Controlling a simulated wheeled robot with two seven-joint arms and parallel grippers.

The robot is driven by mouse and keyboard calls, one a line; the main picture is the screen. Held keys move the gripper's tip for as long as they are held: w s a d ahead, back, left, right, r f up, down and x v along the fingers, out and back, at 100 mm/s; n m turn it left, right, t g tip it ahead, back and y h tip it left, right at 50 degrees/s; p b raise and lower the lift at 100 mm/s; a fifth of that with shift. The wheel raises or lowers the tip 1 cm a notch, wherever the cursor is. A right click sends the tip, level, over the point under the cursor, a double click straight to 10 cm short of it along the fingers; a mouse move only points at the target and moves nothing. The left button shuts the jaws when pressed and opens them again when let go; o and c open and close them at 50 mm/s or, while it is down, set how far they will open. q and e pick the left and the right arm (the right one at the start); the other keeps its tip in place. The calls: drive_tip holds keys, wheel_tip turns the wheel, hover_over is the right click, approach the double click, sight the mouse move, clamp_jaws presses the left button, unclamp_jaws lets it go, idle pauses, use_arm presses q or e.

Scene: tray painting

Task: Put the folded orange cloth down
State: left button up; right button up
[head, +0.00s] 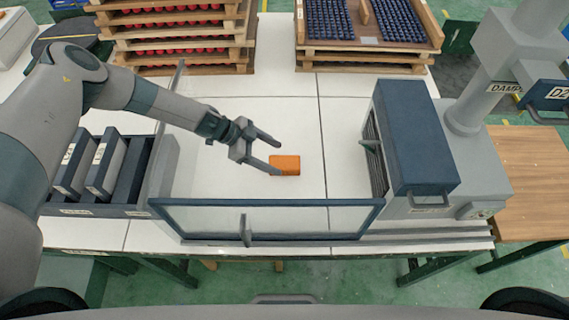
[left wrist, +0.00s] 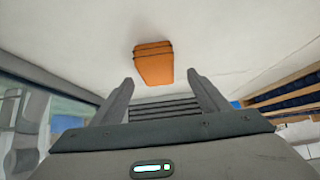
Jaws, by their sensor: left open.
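The folded orange cloth (head: 285,165) lies on the white table top, behind the framed clear panel. In the left wrist view the cloth (left wrist: 154,64) shows its stacked folds and sits beyond the fingertips, between their lines. My left gripper (head: 278,158) is open, its fingers just left of the cloth in the head view. The left wrist view shows the two fingers (left wrist: 160,85) spread apart with nothing between them. I cannot tell whether one fingertip touches the cloth. My right gripper is not in view.
A clear panel in a blue frame (head: 270,202) stands in front of the cloth. A blue-grey machine (head: 415,140) stands to the right. Wooden trays of red pieces (head: 175,45) and dark pieces (head: 370,65) are at the back.

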sight(284, 162)
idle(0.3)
use_arm(q)
drive_tip(key=shift+s+d+f+p, duration=0.1)
drive_tip(key=shift+d+f+p, duration=0.2)
drive_tip(key=shift+d+p, duration=0.2)
drive_tip(key=p+x, duration=0.1)
drive_tip(key=x, duration=0.2)
drive_tip(key=shift+s, duration=0.15)
drive_tip(key=shift+d+f+p, duration=0.3)
drive_tip(key=shift+d+f, duration=0.05)
drive_tip(key=shift+f, duration=0.1)
drive_tip(key=c, duration=1.2)
drive_tip(key=shift+r, duration=0.2)
